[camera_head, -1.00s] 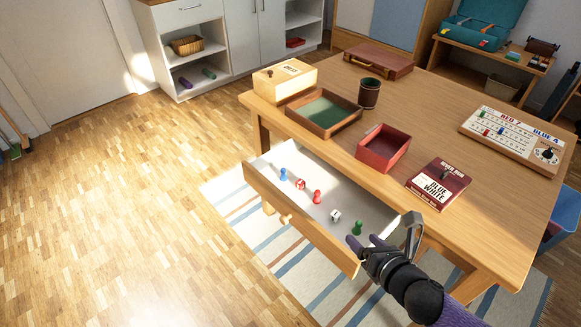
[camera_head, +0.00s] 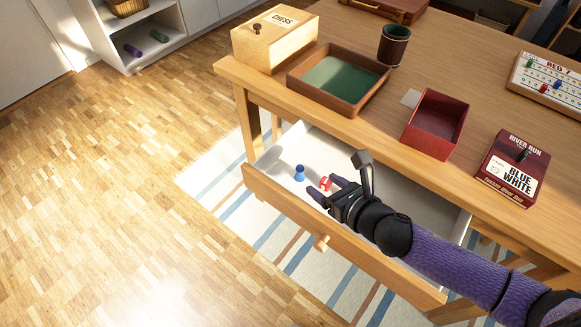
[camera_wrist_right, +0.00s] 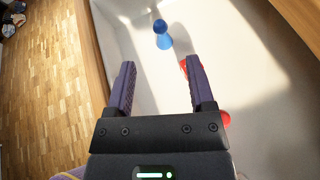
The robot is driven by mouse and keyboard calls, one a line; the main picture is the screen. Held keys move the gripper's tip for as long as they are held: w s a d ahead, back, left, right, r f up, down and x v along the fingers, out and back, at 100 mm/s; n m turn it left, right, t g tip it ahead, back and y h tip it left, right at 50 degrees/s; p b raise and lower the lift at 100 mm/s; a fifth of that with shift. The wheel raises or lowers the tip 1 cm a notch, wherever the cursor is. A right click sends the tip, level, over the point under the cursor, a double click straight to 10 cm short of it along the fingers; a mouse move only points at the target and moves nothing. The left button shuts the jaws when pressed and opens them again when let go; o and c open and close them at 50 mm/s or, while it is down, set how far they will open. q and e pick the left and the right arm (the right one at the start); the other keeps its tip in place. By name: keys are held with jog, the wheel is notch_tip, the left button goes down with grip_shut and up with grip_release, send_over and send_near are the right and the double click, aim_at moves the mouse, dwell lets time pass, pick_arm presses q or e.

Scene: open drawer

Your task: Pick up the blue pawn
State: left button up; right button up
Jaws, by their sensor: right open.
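The blue pawn (camera_head: 299,173) stands upright in the open drawer (camera_head: 275,190), toward its left end. In the right wrist view the blue pawn (camera_wrist_right: 162,36) is ahead of the fingertips, roughly between their lines. My right gripper (camera_head: 325,187) is open and empty over the drawer, just right of the pawn and apart from it. Its two fingers also show in the right wrist view (camera_wrist_right: 160,82). My left gripper is not in view.
The drawer's front wall and the table edge (camera_head: 340,133) flank the gripper. A green-lined tray (camera_head: 373,101) and red box (camera_head: 412,133) stand on the table.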

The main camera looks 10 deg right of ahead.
aim_at(303, 169)
jog(key=b+x, duration=0.3)
jog(key=x, duration=0.4)
jog(key=shift+d+b, duration=0.1)
jog(key=shift+b, duration=0.25)
jog(key=shift+w, duration=0.3)
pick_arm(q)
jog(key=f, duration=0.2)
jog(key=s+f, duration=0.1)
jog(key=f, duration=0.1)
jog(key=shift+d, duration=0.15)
pick_arm(e)
jog(key=shift+r, duration=0.15)
jog(key=shift+c, duration=0.7)
jog(key=c, duration=0.7)
grip_shut()
